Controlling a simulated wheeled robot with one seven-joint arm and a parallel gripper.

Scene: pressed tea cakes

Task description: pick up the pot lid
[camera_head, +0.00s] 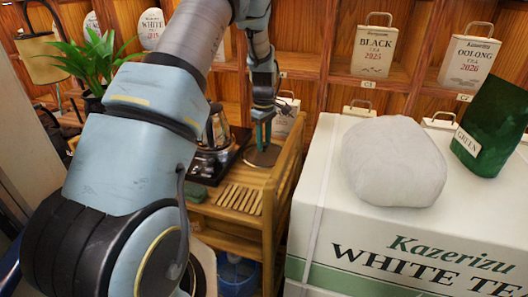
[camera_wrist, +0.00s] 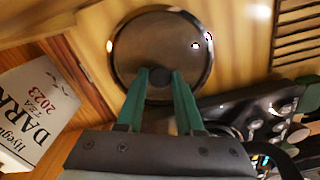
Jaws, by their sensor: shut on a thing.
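The pot lid (camera_head: 262,157) is a round, see-through disc with a shiny metal rim and a dark knob. It is at the right end of the wooden cart's top, and it fills the upper middle of the wrist view (camera_wrist: 140,40). My gripper (camera_head: 262,136) is above it with its green fingers pointing down. In the wrist view the fingertips (camera_wrist: 161,78) are closed on both sides of the lid's knob. I cannot tell whether the lid touches the cart top.
A dark tray (camera_wrist: 240,105) with tea things lies beside the lid. A slatted wooden piece (camera_head: 240,198) is at the cart's front. A white tea box (camera_head: 330,200) bearing a pale wrapped cake (camera_head: 393,160) stands right. Shelves (camera_head: 300,65) with tea bags rise behind.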

